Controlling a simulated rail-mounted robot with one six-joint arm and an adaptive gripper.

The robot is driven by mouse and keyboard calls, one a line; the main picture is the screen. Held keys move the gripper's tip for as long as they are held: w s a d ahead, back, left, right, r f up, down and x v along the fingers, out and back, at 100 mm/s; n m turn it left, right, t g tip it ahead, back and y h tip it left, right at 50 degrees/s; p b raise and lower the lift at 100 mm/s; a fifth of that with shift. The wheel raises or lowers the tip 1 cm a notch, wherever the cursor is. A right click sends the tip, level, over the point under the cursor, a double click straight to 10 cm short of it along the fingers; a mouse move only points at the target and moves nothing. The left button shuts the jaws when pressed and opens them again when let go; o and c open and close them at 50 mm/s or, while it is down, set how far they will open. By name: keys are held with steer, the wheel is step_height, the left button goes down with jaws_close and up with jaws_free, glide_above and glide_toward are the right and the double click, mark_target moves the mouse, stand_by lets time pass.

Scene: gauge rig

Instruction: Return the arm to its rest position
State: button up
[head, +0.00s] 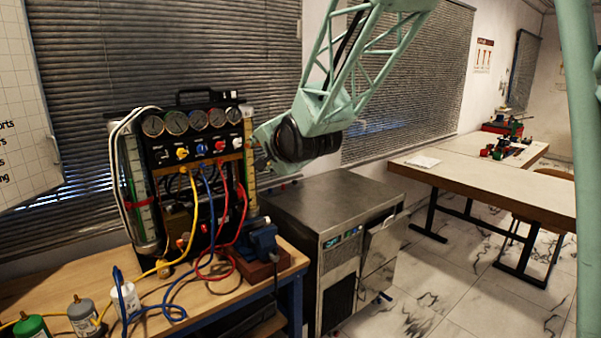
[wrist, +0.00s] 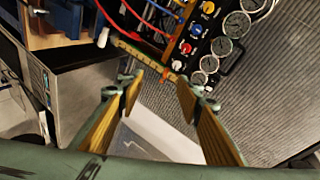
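My arm (head: 350,80) is mint green lattice and comes down from the top of the head view. Its dark wrist joint (head: 300,140) is just right of the gauge rig (head: 195,150). My gripper (wrist: 163,84) shows in the wrist view with its two yellow-padded fingers spread apart and nothing between them. In the head view the fingers are mostly hidden by the wrist. The rig's gauges (wrist: 228,30) and the yellow scale strip (wrist: 145,58) lie beyond the fingertips; I cannot tell the exact gap.
A blue vise (head: 263,242) and looped coloured hoses (head: 205,265) are on the wooden bench (head: 95,275). A steel cabinet (head: 330,205) stands below the wrist. A long table (head: 490,185) is at the right, with open tiled floor (head: 430,290) in front.

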steer(key=s+d+n+g+h, duration=0.4)
steer(key=s+d, duration=1.9)
steer(key=s, duration=0.2)
steer(key=s+d+f+n+g, duration=0.1)
steer(key=s+d+f, duration=0.1)
steer(key=s, duration=0.9)
steer(key=s+d+f+n+g+h, duration=0.1)
steer(key=s+d+f+n+g, duration=0.1)
steer(key=s, duration=0.8)
steer(key=s+d+f+n+g, duration=0.1)
steer(key=s+d+f+n, duration=0.1)
steer(key=s, duration=0.9)
steer(key=d+f, duration=0.1)
steer(key=d, duration=0.1)
steer(key=shift+s+d+g, duration=0.3)
steer(key=shift+s+g, duration=0.05)
steer(key=shift+g, duration=0.05)
